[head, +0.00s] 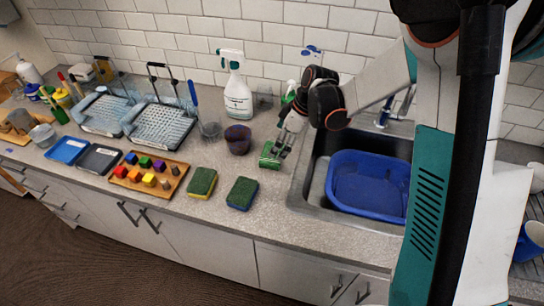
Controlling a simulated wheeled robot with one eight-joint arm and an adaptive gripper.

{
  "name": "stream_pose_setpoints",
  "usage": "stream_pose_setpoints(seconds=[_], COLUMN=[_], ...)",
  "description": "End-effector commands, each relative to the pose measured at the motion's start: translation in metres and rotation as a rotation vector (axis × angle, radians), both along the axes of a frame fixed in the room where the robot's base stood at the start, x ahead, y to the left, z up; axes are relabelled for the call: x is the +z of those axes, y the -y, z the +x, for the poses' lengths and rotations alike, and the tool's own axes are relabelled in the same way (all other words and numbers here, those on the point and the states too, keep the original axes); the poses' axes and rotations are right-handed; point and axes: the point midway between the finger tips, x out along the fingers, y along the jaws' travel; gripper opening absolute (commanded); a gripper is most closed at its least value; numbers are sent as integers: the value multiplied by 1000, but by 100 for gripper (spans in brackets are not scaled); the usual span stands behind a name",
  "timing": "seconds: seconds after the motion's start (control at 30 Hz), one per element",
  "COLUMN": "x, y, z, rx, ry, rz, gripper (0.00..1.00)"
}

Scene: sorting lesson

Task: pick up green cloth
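A small green cloth (267,158) is on the grey counter, left of the sink. My gripper (283,150) points down right beside it, its fingertips at the cloth's right side. I cannot tell from this view whether the fingers touch the cloth or how far apart they are. The arm comes in from the upper right.
Two green-topped sponges (201,183) (242,194) lie near the front edge. A dark purple cup (238,138) and a white spray bottle (237,97) stand behind. A blue basin (366,207) sits in the sink at right. A wooden tray (172,191) holds several coloured blocks.

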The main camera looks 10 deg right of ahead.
Motion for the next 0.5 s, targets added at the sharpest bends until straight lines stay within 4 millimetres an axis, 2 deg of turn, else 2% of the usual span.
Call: stream_pose_setpoints(seconds=[0.17, 0.4, 0.5], x=[-11, -43, -49], y=[-4, -16, -19], z=[1, 3, 4], rx=[0, 1, 0], ry=[0, -1, 0], rz=[0, 0, 0], gripper=[100, 100, 100])
